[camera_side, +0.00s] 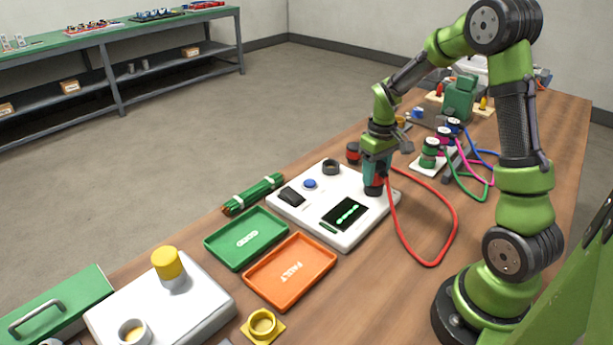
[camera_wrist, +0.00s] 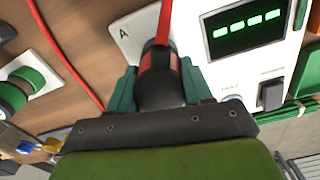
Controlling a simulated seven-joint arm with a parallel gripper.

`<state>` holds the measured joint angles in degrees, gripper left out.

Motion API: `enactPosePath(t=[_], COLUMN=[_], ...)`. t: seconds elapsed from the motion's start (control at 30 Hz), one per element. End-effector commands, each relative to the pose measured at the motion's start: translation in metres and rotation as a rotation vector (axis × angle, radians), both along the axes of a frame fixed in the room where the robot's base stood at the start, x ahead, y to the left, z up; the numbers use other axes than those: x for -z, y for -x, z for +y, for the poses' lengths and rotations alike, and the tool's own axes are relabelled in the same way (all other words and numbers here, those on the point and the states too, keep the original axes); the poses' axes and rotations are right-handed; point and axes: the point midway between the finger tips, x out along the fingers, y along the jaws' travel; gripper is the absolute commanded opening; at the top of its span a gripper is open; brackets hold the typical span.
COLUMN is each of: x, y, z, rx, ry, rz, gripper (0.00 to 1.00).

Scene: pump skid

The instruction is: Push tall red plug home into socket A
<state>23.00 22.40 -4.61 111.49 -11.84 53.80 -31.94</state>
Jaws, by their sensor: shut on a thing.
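My gripper (camera_side: 376,168) is shut on the tall red plug (camera_side: 374,187), a dark body with red parts, at the right end of the white panel (camera_side: 285,208). The wrist view shows the gripper's teal fingers (camera_wrist: 160,80) on both sides of the plug (camera_wrist: 158,60). A red cable (camera_wrist: 165,22) runs from the plug and loops over the table to the right in the side view. The printed letter A (camera_wrist: 124,34) lies beside the plug on the panel. Socket A itself is hidden by the plug and gripper, and I cannot tell how deep the plug sits.
The panel carries a lit display (camera_side: 345,213), a black switch (camera_side: 291,196), a blue button (camera_side: 310,184) and a dark ring (camera_side: 331,167). A red-and-black piece (camera_side: 353,152) stands behind the plug. Green-capped connector (camera_side: 429,152) and coloured cables lie right. Green (camera_side: 232,256) and orange (camera_side: 262,293) trays lie in front.

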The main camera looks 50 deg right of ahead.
Motion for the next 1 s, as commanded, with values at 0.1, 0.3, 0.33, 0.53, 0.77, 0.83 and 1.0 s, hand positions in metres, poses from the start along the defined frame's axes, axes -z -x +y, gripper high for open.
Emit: enactPosePath(t=[0.1,0.3,0.33,0.53,0.77,0.83,1.0], x=[0.003,0.004,0.004,0.004,0.004,0.004,-0.006], y=[0.000,0.000,0.000,0.000,0.000,0.000,0.000], z=[0.000,0.000,0.000,0.000,0.000,0.000,0.000], rx=[0.000,0.000,0.000,0.000,0.000,0.000,0.000], ry=[0.000,0.000,0.000,0.000,0.000,0.000,0.001], rz=[0.001,0.002,0.002,0.002,0.001,0.002,-0.001], gripper=[0.13,0.13,0.13,0.71,0.80,0.80,0.80])
